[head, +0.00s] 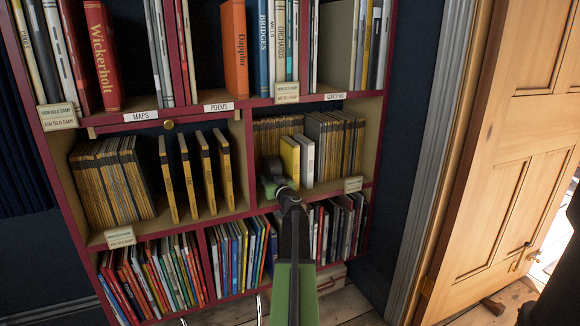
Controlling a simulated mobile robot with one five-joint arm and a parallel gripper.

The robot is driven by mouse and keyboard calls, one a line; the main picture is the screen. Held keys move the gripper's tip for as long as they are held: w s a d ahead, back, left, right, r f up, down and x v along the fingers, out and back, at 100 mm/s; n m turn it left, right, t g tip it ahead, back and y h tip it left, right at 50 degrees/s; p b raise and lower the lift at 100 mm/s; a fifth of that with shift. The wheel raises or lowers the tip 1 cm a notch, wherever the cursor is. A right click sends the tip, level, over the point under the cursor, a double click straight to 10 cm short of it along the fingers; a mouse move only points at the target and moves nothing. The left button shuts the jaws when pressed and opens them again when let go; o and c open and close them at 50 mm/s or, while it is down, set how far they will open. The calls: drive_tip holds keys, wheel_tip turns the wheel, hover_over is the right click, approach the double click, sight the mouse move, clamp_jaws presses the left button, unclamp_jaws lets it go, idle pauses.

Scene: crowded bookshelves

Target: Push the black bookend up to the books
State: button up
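My arm reaches up from the bottom middle to the right middle compartment of the bookshelf (246,170). My gripper (271,182) is at the front of that compartment, just left of a yellow book (290,158) and a white book (306,161). These two books stand upright in front of a row of thin tan-spined volumes (345,145). A small dark shape shows at my gripper, beside the yellow book; I cannot tell whether it is the black bookend or part of the gripper. The fingers are too small and covered by my wrist to judge.
Thin volumes (108,185) and several spaced yellow-edged books (205,165) stand in the left middle compartment. Coloured books (152,275) fill the bottom shelf. Labels (353,185) stick out from the shelf edges. A wooden door (510,150) stands at the right.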

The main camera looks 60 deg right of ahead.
sight(285, 174)
drive_tip(key=shift+s+d, duration=0.7)
drive_tip(key=shift+d, duration=0.25)
drive_tip(key=shift+s+d, duration=0.65)
drive_tip(key=shift+d, duration=0.25)
drive_tip(key=shift+s+d, duration=0.7)
drive_tip(key=shift+d, duration=0.25)
drive_tip(key=shift+w+a, duration=0.15)
drive_tip(key=shift+a, duration=0.1)
drive_tip(key=o, duration=0.9)
drive_tip(key=shift+v, duration=7.5)
